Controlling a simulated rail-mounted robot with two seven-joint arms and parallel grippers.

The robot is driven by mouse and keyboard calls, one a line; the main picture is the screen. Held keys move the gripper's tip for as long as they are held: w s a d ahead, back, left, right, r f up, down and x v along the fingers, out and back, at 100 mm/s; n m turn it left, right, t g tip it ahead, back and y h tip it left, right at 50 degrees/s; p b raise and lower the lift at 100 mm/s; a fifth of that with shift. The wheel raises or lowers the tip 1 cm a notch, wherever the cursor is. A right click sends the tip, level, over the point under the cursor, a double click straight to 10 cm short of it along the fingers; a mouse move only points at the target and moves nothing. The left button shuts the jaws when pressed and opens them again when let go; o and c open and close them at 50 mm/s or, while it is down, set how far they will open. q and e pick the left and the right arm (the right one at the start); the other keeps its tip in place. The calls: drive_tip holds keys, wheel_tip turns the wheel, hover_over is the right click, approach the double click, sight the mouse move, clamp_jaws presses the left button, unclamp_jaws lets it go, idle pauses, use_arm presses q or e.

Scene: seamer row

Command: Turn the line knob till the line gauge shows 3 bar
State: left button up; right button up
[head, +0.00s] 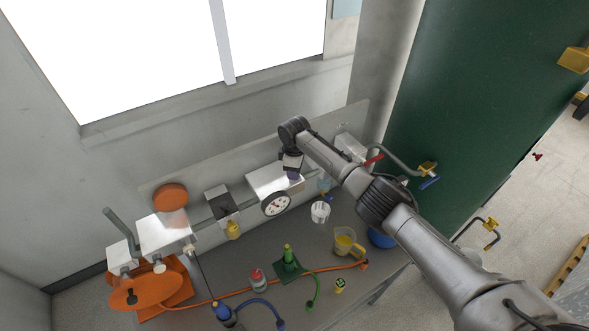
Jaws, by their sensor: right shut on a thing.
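The line gauge (275,203) is a round white dial with a dark rim on the front of a pale metal box (262,181). Its needle shows as a small dark mark, but the numbers are too small to read. My right gripper (293,171) reaches down over the right end of the box. It is shut on the line knob (293,176), a small purple-blue piece on the box beside the gauge. The fingers and arm partly hide the knob. My left gripper is not in view.
On the grey bench are a white cup (320,212), a yellow jug (347,243), a green stand (289,265) and a red-topped jar (258,279). An orange hose (320,269) crosses the bench. An orange machine (148,290) stands at left. A green cabinet (480,85) is at right.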

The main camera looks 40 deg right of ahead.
drive_tip(key=shift+n, duration=0.4)
idle(0.3)
drive_tip(key=o, duration=0.9)
drive_tip(key=shift+r, duration=0.15)
drive_tip(key=shift+r, duration=0.3)
drive_tip(key=shift+r+b, duration=1.45)
drive_tip(key=shift+r, duration=5.05)
